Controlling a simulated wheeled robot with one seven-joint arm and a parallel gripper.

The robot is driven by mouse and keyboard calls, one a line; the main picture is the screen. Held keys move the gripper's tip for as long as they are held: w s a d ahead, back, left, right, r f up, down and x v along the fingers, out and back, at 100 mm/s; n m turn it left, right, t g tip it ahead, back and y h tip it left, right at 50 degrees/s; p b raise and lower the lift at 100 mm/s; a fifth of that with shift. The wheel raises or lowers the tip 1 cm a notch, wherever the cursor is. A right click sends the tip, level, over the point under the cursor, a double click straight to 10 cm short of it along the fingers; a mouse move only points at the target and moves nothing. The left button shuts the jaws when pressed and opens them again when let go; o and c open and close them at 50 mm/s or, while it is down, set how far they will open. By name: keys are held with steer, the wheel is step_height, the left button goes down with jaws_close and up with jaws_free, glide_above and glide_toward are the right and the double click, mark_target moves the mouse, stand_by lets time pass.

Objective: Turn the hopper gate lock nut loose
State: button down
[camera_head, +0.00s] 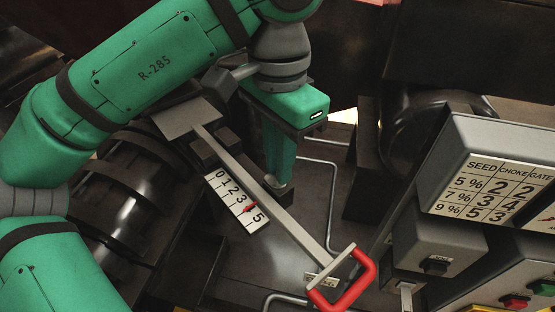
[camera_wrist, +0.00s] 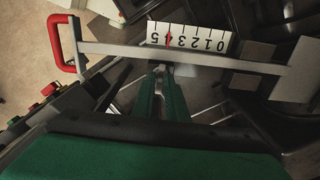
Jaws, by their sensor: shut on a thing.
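My gripper (camera_head: 279,184) points down beside the long flat gate bar (camera_head: 262,196), its green fingers close together. The fingers are shut on a small pale grey piece at their tips, which looks like the lock nut (camera_head: 281,187); the fingers hide most of it. In the wrist view my gripper (camera_wrist: 161,70) reaches the edge of the bar, and the nut is too hidden to make out. The bar has a red handle (camera_head: 352,291) at one end and a grey plate (camera_head: 184,118) at the other. A white scale (camera_head: 226,194) beside it has its red pointer near 4.
A grey box with a chart (camera_head: 490,174) headed SEED, CHOKE, GATE stands at the right. Below it are a box with a black knob (camera_head: 435,266) and a panel with red (camera_head: 515,301) and green buttons. Dark ribbed machinery (camera_head: 125,210) lies at the left. Thin pipes (camera_head: 326,190) run behind my gripper.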

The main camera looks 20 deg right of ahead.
steer(key=c, duration=1.9)
jaws_free()
steer(key=shift+o, duration=0.2)
step_height(320, 180, up, 11)
steer(key=shift+f, duration=0.1)
